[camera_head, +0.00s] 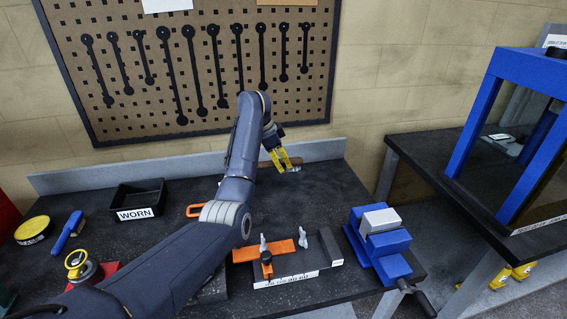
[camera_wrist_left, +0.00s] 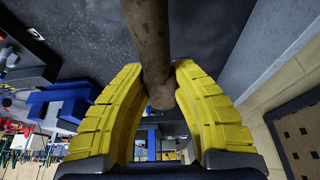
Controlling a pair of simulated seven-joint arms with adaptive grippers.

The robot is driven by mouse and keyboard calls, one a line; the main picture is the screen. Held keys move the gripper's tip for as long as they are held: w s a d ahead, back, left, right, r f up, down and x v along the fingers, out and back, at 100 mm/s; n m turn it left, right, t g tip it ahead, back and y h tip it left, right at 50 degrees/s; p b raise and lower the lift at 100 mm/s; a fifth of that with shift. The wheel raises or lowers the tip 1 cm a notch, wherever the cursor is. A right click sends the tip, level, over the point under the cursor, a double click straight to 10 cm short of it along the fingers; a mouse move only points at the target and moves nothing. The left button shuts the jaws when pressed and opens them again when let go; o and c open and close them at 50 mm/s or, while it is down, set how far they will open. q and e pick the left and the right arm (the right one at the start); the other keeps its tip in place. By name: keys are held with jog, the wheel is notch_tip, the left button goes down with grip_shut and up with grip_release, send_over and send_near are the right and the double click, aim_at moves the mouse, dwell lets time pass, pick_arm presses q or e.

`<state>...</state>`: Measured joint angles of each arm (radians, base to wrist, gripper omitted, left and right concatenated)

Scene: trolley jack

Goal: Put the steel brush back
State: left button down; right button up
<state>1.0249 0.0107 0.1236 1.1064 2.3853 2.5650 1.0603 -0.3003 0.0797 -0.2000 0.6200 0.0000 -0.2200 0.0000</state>
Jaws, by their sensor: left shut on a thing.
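My left gripper (camera_head: 283,160) is over the back of the dark bench, near the low grey back ledge. Its yellow fingers are shut on a brown, round wooden handle, which looks like that of the steel brush (camera_head: 266,164). In the left wrist view the brown handle (camera_wrist_left: 149,45) runs between the yellow fingers (camera_wrist_left: 162,100), and its blunt end shows between them. The bristles cannot be made out. My right gripper is not in view.
A black bin labelled WORN (camera_head: 138,200) stands at the left, near a blue-handled tool (camera_head: 68,233) and a round yellow tin (camera_head: 34,230). An orange fixture (camera_head: 270,250) and a blue vise (camera_head: 380,245) stand at the front. A pegboard (camera_head: 200,65) hangs behind.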

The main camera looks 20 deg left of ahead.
aim_at(269, 161)
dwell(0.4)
pick_arm(q)
jog(key=shift+f, duration=4.45)
jog(key=shift+f, duration=0.55)
jog(key=c, duration=1.1)
grip_release()
jog(key=shift+c, duration=0.2)
jog(key=shift+r, duration=0.1)
jog(key=v, duration=1.1)
jog(key=shift+s+a+r, duration=0.1)
jog(key=shift+a+r, duration=0.1)
jog(key=shift+r, duration=0.15)
jog(key=shift+a, duration=0.15)
